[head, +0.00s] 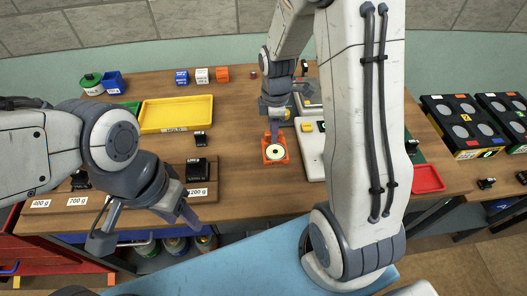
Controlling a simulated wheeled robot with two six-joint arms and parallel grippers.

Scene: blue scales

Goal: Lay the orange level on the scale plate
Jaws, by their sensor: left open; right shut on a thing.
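The orange level (275,158) is a small square block with a round pale green-yellow vial on top. It is over the middle of the table. My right gripper (274,136) comes down from above and is shut on its far side. I cannot tell whether the level touches the tabletop. A white device (310,152), seemingly the scale, stands just right of the level, partly hidden behind my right arm. I cannot make out its plate clearly. My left gripper (145,229) is open and empty, over the table's front left edge, away from the level.
A yellow tray (177,114) lies at the left, with blue, white and orange cubes (202,76) behind it. Black weights (197,168) stand on a labelled wooden board. A red tray (428,179) lies at the right. Bare table lies left of the level.

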